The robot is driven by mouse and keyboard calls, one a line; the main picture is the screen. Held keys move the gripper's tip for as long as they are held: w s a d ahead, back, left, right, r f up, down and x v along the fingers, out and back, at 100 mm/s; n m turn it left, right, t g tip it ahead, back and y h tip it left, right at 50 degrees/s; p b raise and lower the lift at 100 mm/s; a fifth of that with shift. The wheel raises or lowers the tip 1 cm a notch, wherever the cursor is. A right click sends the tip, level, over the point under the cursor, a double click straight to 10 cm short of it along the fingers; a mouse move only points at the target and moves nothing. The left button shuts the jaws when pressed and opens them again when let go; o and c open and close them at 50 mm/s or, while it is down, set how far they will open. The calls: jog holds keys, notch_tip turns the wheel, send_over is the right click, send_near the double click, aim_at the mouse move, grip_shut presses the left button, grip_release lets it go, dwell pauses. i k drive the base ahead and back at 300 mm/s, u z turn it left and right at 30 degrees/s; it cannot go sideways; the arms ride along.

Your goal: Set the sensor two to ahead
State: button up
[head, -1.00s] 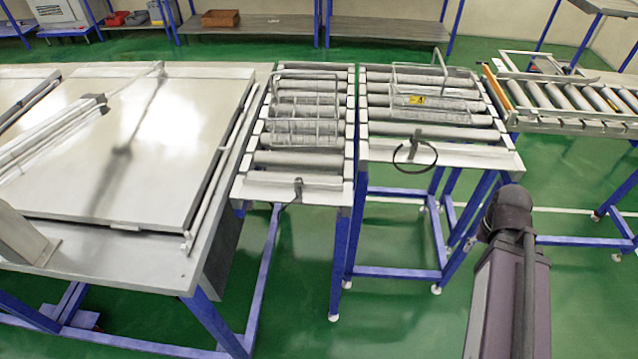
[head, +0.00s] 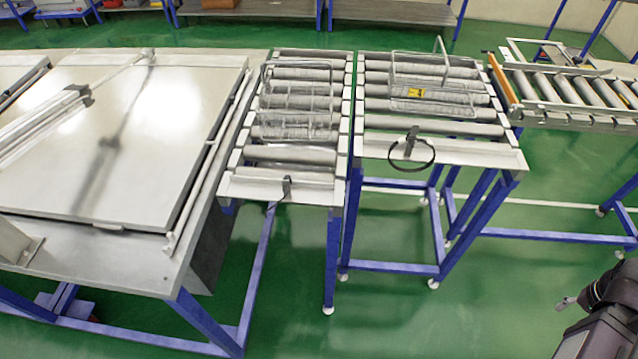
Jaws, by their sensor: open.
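Two small sensor brackets stand on the front rails of the roller conveyors. One grey sensor (head: 411,141) is on the right conveyor, with a black cable loop hanging below it. The other, smaller sensor (head: 286,187) is on the left conveyor, with a dark cable running down. I cannot read which one is number two, nor which way either points. My gripper (head: 566,303) shows only as a small light tip beside my dark arm at the lower right. It is open, far from both sensors and touching nothing visible.
A wire basket (head: 300,105) sits on the left conveyor and another (head: 432,90) on the right conveyor. A large metal table (head: 90,235) fills the left. A further roller conveyor (head: 575,122) stands at the right. The green floor (head: 480,310) before the conveyors is clear.

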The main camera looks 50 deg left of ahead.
aim_at(287, 181)
jog(key=z, duration=0.35)
jog(key=k, duration=1.2)
jog(key=u, duration=2.05)
jog(key=i, duration=0.45)
jog(key=z, duration=0.3)
